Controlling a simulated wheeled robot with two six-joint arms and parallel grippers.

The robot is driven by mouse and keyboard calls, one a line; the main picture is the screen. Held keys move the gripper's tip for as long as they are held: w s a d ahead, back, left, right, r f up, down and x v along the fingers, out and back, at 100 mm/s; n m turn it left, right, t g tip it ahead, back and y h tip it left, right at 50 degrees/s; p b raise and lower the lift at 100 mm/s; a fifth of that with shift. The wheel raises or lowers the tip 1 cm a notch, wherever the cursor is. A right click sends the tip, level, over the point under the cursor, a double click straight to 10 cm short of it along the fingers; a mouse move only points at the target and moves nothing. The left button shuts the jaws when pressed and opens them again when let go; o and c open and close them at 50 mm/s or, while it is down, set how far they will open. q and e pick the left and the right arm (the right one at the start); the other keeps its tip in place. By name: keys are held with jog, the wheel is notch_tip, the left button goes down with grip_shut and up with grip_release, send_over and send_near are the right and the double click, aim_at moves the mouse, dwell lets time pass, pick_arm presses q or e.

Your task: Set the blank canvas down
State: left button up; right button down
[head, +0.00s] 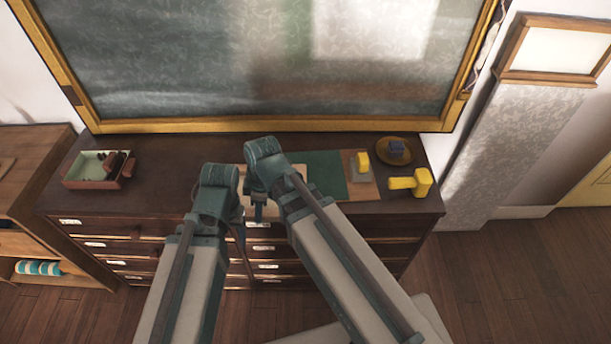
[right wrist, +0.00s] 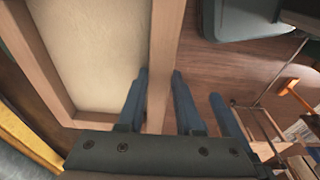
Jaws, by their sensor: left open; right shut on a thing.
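The blank canvas is a cream panel in a pale wooden frame. It fills the upper left of the right wrist view (right wrist: 100,50). In the head view it is a pale patch (head: 272,211) over the dresser's front middle, mostly hidden by my arms. My right gripper (right wrist: 160,100) is shut on one side bar of the frame, a finger on each side; it also shows in the head view (head: 258,212). My left gripper (head: 240,235) is open, just lower left of the right one and partly hidden by its arm. I cannot tell whether the canvas touches the dresser.
The dark dresser top (head: 150,195) has a box (head: 97,182) at left, a green mat (head: 325,172), a yellow tool (head: 408,183) and a round dish (head: 407,157) at right. A chalkboard (head: 200,60) stands behind. The left middle of the top is clear.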

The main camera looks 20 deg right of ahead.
jog(key=w+d, duration=0.2)
jog(key=d, duration=0.2)
jog(key=w+d+f+b, duration=0.1)
jog(key=w+d, duration=0.2)
jog(key=d, duration=0.1)
jog(key=w+d, duration=0.2)
jog(key=d, duration=0.3)
jog(key=shift+w+f, duration=0.2)
jog(key=shift+w, duration=0.2)
jog(key=f+b, duration=0.3)
jog(key=b, duration=0.1)
jog(key=shift+w+d+f, duration=0.15)
jog(key=shift+d+f, duration=0.2)
jog(key=shift+d, duration=0.05)
jog(key=shift+f, duration=0.1)
jog(key=c, duration=0.6)
grip_release()
